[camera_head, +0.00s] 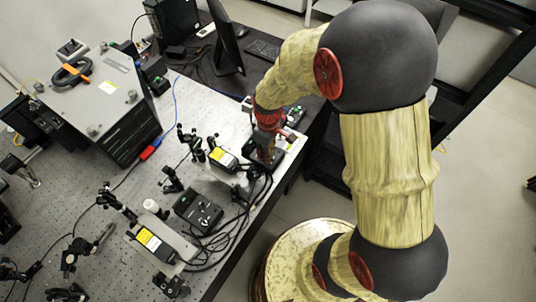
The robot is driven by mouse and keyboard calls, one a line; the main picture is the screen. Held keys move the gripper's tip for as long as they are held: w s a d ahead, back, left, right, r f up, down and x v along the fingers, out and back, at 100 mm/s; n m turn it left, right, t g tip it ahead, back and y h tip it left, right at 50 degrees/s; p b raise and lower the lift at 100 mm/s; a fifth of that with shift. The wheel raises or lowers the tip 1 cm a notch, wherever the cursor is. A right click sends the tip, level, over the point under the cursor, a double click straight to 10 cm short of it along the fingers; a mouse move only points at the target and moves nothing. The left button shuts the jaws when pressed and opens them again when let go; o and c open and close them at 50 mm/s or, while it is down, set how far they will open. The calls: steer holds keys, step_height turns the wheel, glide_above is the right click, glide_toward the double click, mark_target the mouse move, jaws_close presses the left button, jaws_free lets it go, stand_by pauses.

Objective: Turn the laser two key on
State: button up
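My arm reaches over the right edge of the optical bench. My gripper (264,149) is small and dark here, pointing down beside cables and a laser unit; its fingers cannot be made out, nor whether they touch anything. A laser head with a yellow label (223,158) sits just left of it. A second laser head with a yellow label (153,242) is nearer the front. A black control box (198,211) with a dial or key on top lies between them. No key can be clearly told, and any key under my gripper is hidden.
The perforated bench (135,185) carries several optical mounts and loose black cables. A large grey-topped instrument (95,85) stands at the back left. A monitor (226,42) stands at the back. Floor is open on the right.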

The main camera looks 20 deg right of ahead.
steer(key=shift+f, duration=0.65)
steer(key=c, duration=0.3)
jaws_close()
